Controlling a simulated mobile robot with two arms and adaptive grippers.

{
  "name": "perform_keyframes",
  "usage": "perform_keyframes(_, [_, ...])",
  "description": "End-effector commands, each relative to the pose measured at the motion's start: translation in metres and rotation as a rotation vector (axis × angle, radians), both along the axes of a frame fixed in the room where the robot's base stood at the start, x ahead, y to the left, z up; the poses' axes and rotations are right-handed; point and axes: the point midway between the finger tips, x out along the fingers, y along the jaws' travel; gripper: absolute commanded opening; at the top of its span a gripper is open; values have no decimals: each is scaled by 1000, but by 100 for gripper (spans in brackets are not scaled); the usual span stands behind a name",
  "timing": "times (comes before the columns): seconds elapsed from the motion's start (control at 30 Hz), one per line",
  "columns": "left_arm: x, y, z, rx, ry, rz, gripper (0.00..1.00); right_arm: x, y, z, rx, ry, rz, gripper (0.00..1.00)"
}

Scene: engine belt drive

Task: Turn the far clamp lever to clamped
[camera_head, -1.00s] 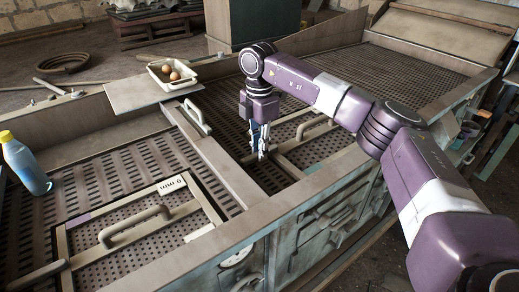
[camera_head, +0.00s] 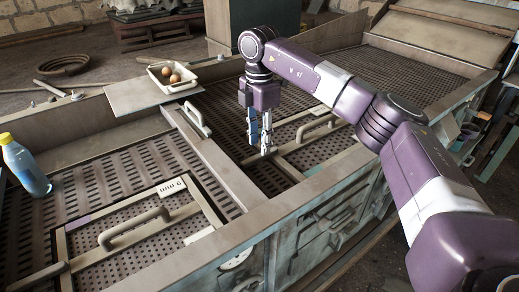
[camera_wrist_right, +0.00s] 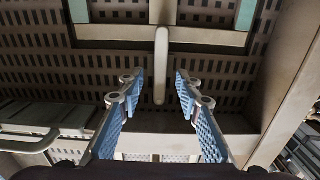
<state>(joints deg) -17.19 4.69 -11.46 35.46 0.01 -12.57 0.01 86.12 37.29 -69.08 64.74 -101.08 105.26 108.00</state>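My right gripper (camera_head: 260,148) points down over the slatted bed beside the middle divider. Its two blue-padded fingers are apart with nothing gripped, as the right wrist view (camera_wrist_right: 158,95) also shows. A pale rounded bar (camera_wrist_right: 161,66) shows between and above the fingertips there, apart from them. In the head view a pale bar handle (camera_head: 316,128) stands on a framed panel just right of the fingers. Another pale handle (camera_head: 197,119) stands at the far end of the divider, left of the gripper. I cannot tell which is the far clamp lever. My left gripper is out of view.
A near framed panel carries another U-shaped handle (camera_head: 135,226). A white tray (camera_head: 173,79) with brown eggs sits on a board (camera_head: 130,97) at the far side. A blue bottle with a yellow cap (camera_head: 25,168) stands at the left. The divider (camera_head: 222,172) is raised.

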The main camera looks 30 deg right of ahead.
Motion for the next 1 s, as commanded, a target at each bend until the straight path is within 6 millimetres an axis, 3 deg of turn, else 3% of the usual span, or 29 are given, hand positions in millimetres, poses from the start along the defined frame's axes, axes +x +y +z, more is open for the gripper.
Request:
perform_keyframes(0.2, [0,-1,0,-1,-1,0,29,1,1,49,2,-5,0,32])
perform_keyframes(0.4, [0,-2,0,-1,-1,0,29,0,0,75,1,-2,-1,32])
perform_keyframes(1.0, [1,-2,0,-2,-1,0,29,0,0,81,0,-1,0,32])
